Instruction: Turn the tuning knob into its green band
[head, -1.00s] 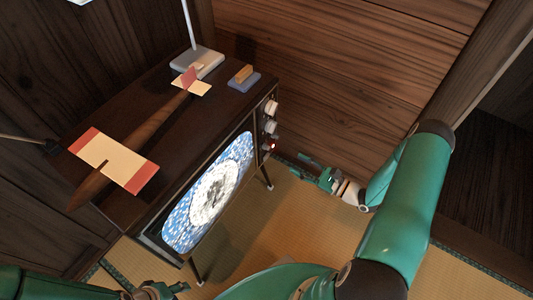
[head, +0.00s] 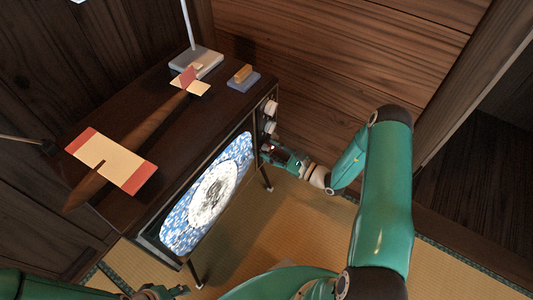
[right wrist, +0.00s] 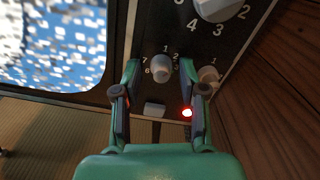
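A television (head: 150,240) with a lit, speckled screen has a knob panel at its right edge. In the right wrist view, a small pale knob (right wrist: 161,66) with numbers around it lies between my right gripper's (right wrist: 160,68) open fingers; I cannot tell whether they touch it. A second small knob (right wrist: 208,74) is just right of the right finger, and a large numbered knob (right wrist: 217,6) is above. No green band is visible, so I cannot tell which is the tuning knob. My right gripper (head: 268,153) partly hides the lower panel. My left gripper (head: 178,291) is low in the head view, too small to judge.
A red light (right wrist: 187,113) and a grey button (right wrist: 154,110) sit below the small knobs. A wooden wall (head: 340,50) stands behind.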

